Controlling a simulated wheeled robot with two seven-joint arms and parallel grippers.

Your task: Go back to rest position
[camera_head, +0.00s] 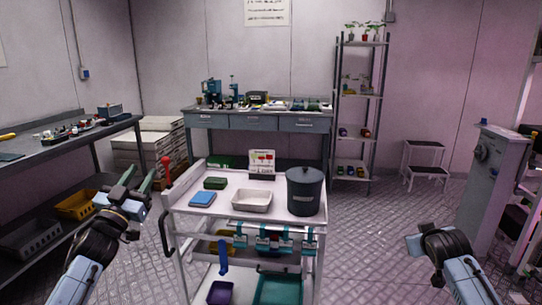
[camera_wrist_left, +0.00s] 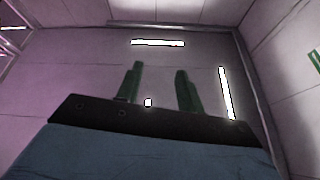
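My left gripper (camera_head: 138,182) is raised at the left of the head view, beside the white cart (camera_head: 180,207). Its two green fingers stand apart with nothing between them. They also show in the left wrist view (camera_wrist_left: 158,90), spread and empty against the wall and ceiling. My right arm (camera_head: 447,250) comes in at the lower right of the head view, over the floor and clear of the cart. The fingers of my right gripper cannot be made out there.
The cart top holds a dark lidded bin (camera_head: 305,192), a white tray (camera_head: 252,201), a blue item (camera_head: 202,199) and a sign (camera_head: 262,164). A bench (camera_head: 60,147) stands left, a drawer table (camera_head: 270,122) behind. Floor (camera_head: 375,225) right of the cart is clear.

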